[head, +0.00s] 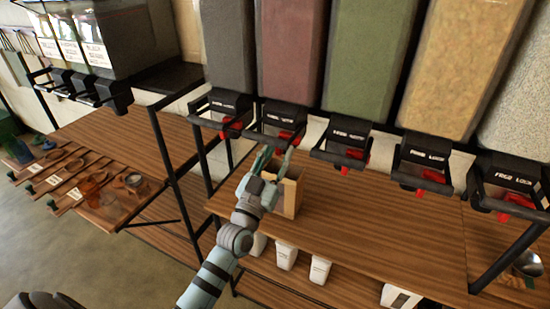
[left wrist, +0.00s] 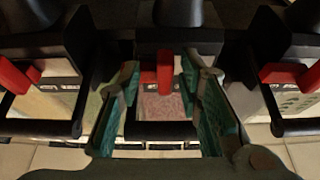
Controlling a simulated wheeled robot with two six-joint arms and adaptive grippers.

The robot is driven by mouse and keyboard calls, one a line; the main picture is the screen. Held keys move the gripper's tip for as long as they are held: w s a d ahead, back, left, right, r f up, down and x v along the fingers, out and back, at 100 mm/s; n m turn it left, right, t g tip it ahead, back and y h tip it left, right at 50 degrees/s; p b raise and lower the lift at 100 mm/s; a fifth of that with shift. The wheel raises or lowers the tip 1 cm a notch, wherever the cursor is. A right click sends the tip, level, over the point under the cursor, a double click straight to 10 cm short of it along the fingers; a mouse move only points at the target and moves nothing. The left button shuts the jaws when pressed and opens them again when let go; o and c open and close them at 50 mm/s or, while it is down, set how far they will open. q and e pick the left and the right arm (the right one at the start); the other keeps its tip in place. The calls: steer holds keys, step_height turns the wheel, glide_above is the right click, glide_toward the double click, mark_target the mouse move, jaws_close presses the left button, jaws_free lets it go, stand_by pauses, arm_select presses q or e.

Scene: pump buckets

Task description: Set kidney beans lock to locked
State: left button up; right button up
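The reddish-brown bin (head: 293,50), which appears to be the kidney beans dispenser, hangs second from the left in the row. Its black spout unit (head: 292,113) carries a red lock lever (head: 287,135). My left gripper (head: 273,158) is just below and in front of this spout, with its fingers apart. In the left wrist view the red lever (left wrist: 165,70) points straight between the two green fingers (left wrist: 167,105), with no clear contact. Reddish contents show through the middle frame. My right gripper is not in view.
Neighbouring dispensers have red levers too, including the green bin's (head: 345,160) and the grey bin's (head: 230,130). A brown paper bag (head: 290,196) stands on the wooden counter (head: 370,225) close to my left gripper. White cups (head: 286,257) sit on the shelf below.

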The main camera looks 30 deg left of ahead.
arm_select(q)
steer(key=v, duration=1.2)
steer(key=shift+w+d, duration=0.1)
steer(key=s+a+f+g, duration=0.1)
steer(key=s+f+g, duration=0.15)
steer(key=f, duration=0.85)
steer(key=s+f+g, duration=0.1)
steer(key=f+g, duration=0.3)
steer(key=f, duration=0.6)
steer(key=s+a+f+g, duration=0.15)
steer(key=f+g, duration=0.25)
steer(key=f, duration=0.7)
steer(key=s+f+g, duration=0.5)
steer(key=s+f, duration=0.8)
steer(key=f, duration=0.1)
steer(key=s+f+g, duration=0.2)
steer(key=s+f, duration=0.2)
steer(key=s, duration=0.6)
steer(key=s+d+f+g, duration=0.1)
steer(key=s+f+g, duration=0.2)
steer(key=s, duration=0.7)
steer(key=shift+s+d+f+m+g, duration=0.2)
steer(key=shift+f+m+g, duration=0.15)
steer(key=shift+f, duration=0.15)
